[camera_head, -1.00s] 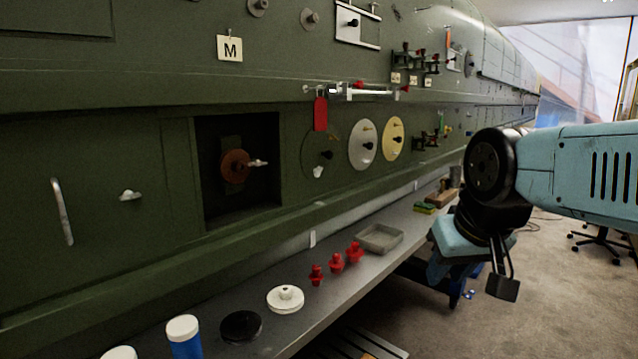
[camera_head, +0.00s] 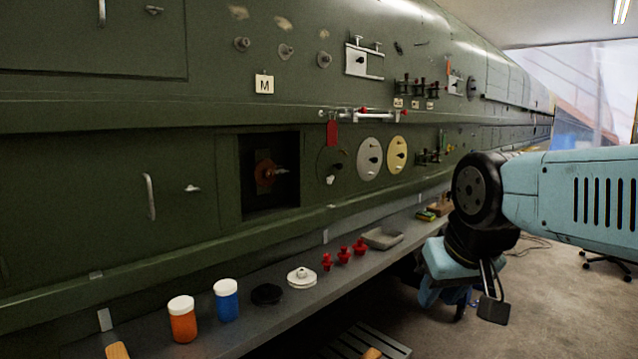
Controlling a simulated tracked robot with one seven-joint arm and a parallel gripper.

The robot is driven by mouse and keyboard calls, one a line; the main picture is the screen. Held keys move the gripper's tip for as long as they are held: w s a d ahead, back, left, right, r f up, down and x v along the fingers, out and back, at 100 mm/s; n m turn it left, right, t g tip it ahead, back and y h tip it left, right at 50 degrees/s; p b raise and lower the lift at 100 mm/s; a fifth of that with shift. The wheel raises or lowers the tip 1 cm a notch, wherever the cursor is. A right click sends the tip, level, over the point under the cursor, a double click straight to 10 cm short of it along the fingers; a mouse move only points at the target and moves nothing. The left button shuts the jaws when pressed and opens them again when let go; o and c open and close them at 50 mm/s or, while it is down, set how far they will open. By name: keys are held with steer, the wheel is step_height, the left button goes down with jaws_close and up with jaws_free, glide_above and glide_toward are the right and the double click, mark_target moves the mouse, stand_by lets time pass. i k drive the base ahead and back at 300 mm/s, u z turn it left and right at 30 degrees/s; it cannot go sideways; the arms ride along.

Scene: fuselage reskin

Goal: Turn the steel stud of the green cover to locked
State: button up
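The green cover (camera_head: 325,157) is a round disc set in the dark green fuselage side, left of a grey disc and a cream disc. It blends with the panel. A dark knob (camera_head: 339,167) shows on it, and a small pale steel stud (camera_head: 330,180) shows at its lower edge. The stud is too small to tell which way it is turned. My gripper (camera_head: 492,302) hangs low at the right, over the floor side of the shelf, well away from the cover. Its fingers are seen side-on and partly hidden, so its opening is unclear.
A grey shelf (camera_head: 225,340) runs below the panel with orange and blue jars, a black disc, a white disc, red knobs and a grey tray (camera_head: 382,239). A red tag (camera_head: 332,133) hangs above the cover. A dark square recess (camera_head: 285,150) lies left of it.

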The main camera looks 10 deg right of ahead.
mark_target(330, 161)
steer(key=u, duration=0.15)
steer(key=i, duration=1)
steer(key=z, duration=0.1)
